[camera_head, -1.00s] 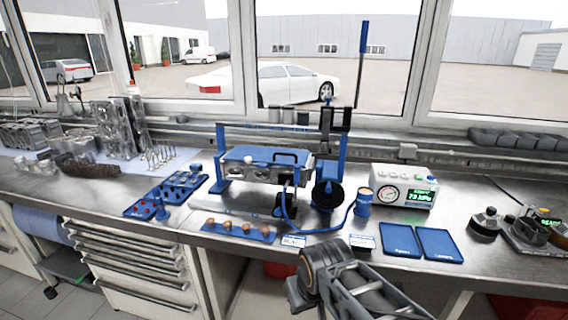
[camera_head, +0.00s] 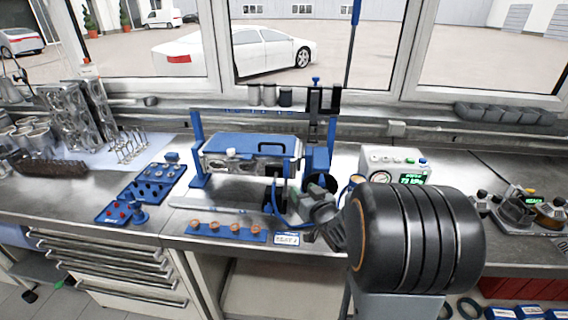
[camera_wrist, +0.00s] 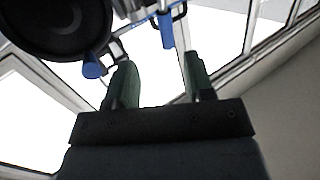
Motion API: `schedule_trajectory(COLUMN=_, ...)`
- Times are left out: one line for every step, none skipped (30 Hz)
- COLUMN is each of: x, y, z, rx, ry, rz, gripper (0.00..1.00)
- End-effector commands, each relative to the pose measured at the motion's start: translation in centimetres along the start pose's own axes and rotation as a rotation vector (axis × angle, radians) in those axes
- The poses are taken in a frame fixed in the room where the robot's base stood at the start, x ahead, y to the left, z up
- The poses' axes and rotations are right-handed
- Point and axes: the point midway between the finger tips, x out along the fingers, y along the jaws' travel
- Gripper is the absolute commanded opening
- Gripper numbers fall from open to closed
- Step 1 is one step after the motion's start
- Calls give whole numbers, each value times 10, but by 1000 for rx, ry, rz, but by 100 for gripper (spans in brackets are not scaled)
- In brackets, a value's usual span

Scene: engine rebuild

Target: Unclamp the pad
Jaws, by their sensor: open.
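The blue fixture (camera_head: 196,130) holds a metal head with a blue top (camera_head: 238,143) and a black handle. A black round disc (camera_head: 320,184), perhaps the pad, is at the fixture's lower right; it looms large in the wrist view (camera_wrist: 60,22). Above it are a dark clamp-like part (camera_head: 322,103) and a tall blue lever (camera_head: 355,12). My gripper (camera_wrist: 160,78) is open with nothing between its two greenish fingers. A blue rod end (camera_wrist: 92,69) is just beyond the left finger. In the head view my arm partly hides this area, so contact cannot be told.
A gauge box (camera_head: 395,163) stands right of the fixture, partly behind my arm. A blue hose runs at the fixture's front. A blue strip with copper-coloured parts (camera_head: 226,232) lies at the bench front. Blue trays (camera_head: 152,191) with small parts lie left.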

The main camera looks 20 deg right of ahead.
Motion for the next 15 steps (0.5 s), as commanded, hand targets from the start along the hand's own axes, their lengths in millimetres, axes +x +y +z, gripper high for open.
schedule_trajectory(x=-1, y=2, z=-2, rx=13, ry=23, rz=-16, gripper=48)
schedule_trajectory(x=-1, y=2, z=-3, rx=19, ry=36, rz=-26, gripper=48)
schedule_trajectory(x=-2, y=2, z=-4, rx=25, ry=52, rz=-36, gripper=48)
schedule_trajectory(x=-1, y=2, z=-5, rx=29, ry=62, rz=-43, gripper=48)
schedule_trajectory(x=0, y=2, z=-6, rx=32, ry=68, rz=-49, gripper=48)
schedule_trajectory(x=2, y=1, z=-7, rx=35, ry=76, rz=-55, gripper=48)
schedule_trajectory(x=4, y=1, z=-8, rx=36, ry=80, rz=-58, gripper=48)
schedule_trajectory(x=8, y=1, z=-8, rx=37, ry=82, rz=-61, gripper=48)
schedule_trajectory(x=13, y=0, z=-9, rx=38, ry=83, rz=-63, gripper=48)
schedule_trajectory(x=18, y=0, z=-9, rx=38, ry=85, rz=-65, gripper=48)
schedule_trajectory(x=22, y=-1, z=-10, rx=40, ry=84, rz=-64, gripper=48)
schedule_trajectory(x=30, y=-1, z=-11, rx=39, ry=85, rz=-65, gripper=48)
schedule_trajectory(x=36, y=-2, z=-11, rx=39, ry=84, rz=-65, gripper=48)
schedule_trajectory(x=42, y=-2, z=-12, rx=38, ry=85, rz=-64, gripper=48)
schedule_trajectory(x=50, y=-2, z=-13, rx=38, ry=83, rz=-64, gripper=48)
